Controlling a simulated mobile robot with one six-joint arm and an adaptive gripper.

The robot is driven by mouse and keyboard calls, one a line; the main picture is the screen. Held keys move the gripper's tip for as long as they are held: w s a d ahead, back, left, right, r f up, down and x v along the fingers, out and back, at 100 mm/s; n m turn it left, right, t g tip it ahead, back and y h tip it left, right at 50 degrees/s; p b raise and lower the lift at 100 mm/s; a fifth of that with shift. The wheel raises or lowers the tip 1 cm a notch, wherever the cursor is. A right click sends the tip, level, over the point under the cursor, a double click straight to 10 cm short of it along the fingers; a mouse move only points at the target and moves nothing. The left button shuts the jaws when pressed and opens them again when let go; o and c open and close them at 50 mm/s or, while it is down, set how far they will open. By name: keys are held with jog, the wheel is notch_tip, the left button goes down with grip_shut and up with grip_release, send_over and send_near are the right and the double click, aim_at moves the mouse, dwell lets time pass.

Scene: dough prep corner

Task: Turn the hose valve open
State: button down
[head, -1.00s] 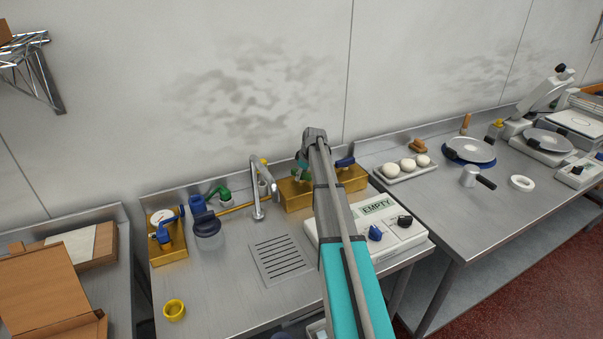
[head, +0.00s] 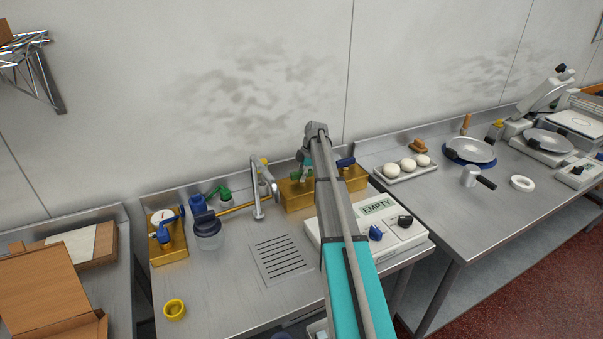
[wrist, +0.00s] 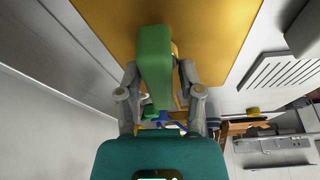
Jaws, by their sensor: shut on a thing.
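My gripper (wrist: 158,76) is shut on a green handle (wrist: 154,58), one finger on each side of it, in the wrist view. The handle stands over a brass block (wrist: 215,30). In the head view my gripper (head: 304,162) is over the left part of this brass block (head: 299,200), at the back of the steel counter. The green handle (head: 295,178) is partly hidden there by my gripper. A blue handle (head: 345,162) sits on the block's right part. I cannot tell from a label which handle is the hose valve.
A tall bent faucet (head: 258,190) stands just left of the block. A white box with an EMPTY display (head: 376,208) is to the right. The counter's front left is mostly clear.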

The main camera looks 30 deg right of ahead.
aim_at(298, 173)
jog(key=shift+c, duration=2.4)
grip_release()
jog(key=shift+d+n, duration=0.1)
jog(key=shift+n, duration=0.3)
notch_tip(298, 173, up, 7)
jog(key=p, duration=0.7)
jog(key=shift+s, duration=0.1)
